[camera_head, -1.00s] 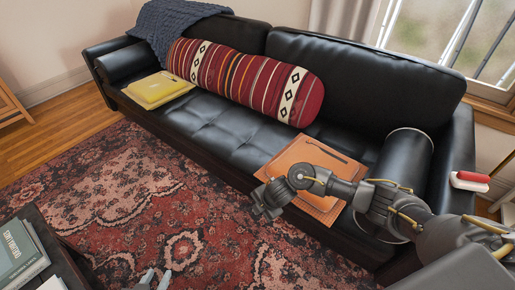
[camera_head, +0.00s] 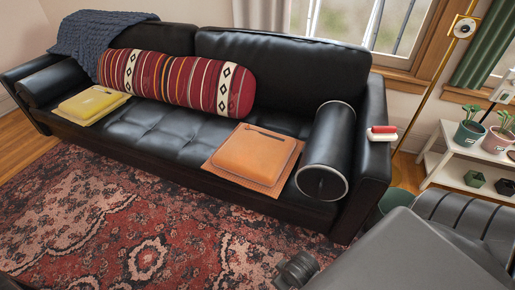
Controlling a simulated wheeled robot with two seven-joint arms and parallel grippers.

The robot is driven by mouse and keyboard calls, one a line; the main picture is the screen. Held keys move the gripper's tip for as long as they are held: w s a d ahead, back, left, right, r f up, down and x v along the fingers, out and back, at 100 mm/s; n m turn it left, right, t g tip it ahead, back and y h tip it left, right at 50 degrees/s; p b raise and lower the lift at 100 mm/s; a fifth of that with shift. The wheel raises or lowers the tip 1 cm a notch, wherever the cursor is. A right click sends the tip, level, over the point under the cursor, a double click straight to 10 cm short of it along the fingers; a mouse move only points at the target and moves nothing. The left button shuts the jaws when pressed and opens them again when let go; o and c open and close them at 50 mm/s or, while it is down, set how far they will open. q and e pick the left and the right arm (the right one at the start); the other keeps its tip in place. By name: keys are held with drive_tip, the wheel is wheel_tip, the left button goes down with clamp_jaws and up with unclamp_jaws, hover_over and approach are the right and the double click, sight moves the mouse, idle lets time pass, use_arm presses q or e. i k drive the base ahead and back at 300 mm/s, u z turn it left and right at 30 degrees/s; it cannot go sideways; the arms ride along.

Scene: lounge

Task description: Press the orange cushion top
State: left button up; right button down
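The orange cushion (camera_head: 254,154) lies flat on the right part of the black sofa seat, on a slightly larger orange-brown sheet (camera_head: 215,165). A dark zip-like line runs along its back edge. Nothing touches its top. My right gripper (camera_head: 292,272) shows only in part at the bottom edge, in front of the sofa and below the cushion, apart from it. Its fingers are too hidden to tell open from shut. My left gripper is not in view.
The black leather sofa (camera_head: 150,122) carries a yellow cushion (camera_head: 92,103), a striped bolster (camera_head: 180,80), a blue knit throw (camera_head: 95,35) and a black roll cushion (camera_head: 328,145). A lint roller (camera_head: 382,134) sits on the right arm. A plant shelf (camera_head: 450,165) stands at right.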

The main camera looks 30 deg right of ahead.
sight(260, 156)
drive_tip(key=z, duration=0.7)
drive_tip(key=i, duration=0.7)
